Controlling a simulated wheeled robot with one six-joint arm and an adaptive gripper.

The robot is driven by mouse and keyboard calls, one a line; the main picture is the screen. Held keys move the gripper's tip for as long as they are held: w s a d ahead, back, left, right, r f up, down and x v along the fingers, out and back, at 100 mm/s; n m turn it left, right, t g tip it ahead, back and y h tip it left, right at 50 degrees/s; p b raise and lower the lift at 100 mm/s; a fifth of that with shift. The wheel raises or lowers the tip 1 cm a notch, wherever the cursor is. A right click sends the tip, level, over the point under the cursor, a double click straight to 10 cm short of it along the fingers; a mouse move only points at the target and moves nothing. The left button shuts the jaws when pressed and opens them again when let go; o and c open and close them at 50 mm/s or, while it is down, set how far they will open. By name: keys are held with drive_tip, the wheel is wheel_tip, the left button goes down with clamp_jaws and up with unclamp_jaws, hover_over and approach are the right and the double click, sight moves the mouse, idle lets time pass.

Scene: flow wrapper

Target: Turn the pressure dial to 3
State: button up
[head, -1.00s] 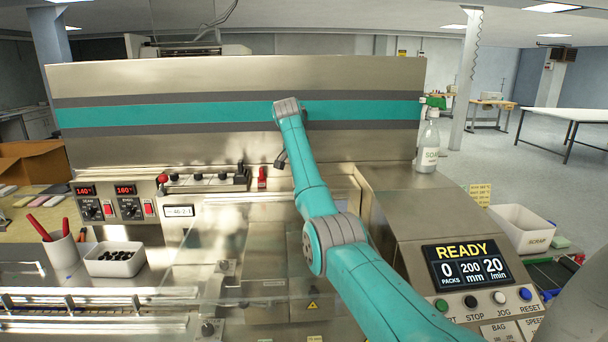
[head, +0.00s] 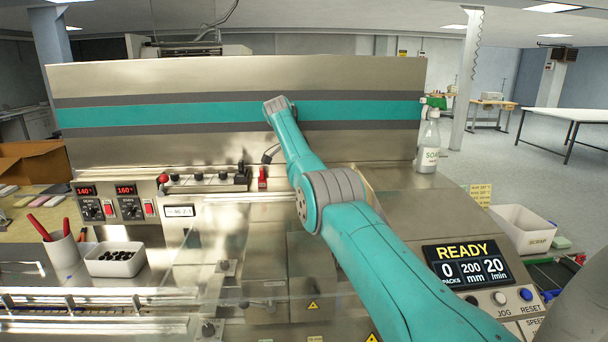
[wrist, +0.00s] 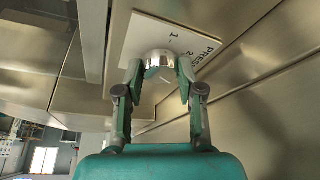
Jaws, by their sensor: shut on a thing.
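In the wrist view, the pressure dial is a shiny round metal knob (wrist: 159,63) on a white label plate (wrist: 150,28). The plate shows the marks 1 and 2 and the start of the word PRESSURE. My gripper (wrist: 160,72) has its two fingers closed on either side of the knob. The knob's pointer and the mark 3 cannot be made out. In the head view, my teal arm reaches forward over the machine, and the gripper and dial are hidden.
The machine's display (head: 467,264) reads READY. Clear guard panels (head: 230,270) stand left of my arm. A white cup of red pens (head: 61,249) and a tray of black parts (head: 115,259) sit at left.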

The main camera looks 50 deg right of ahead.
idle(0.5)
drive_tip(key=o, duration=1.1)
drive_tip(key=shift+o, duration=0.2)
drive_tip(key=shift+n, duration=0.3)
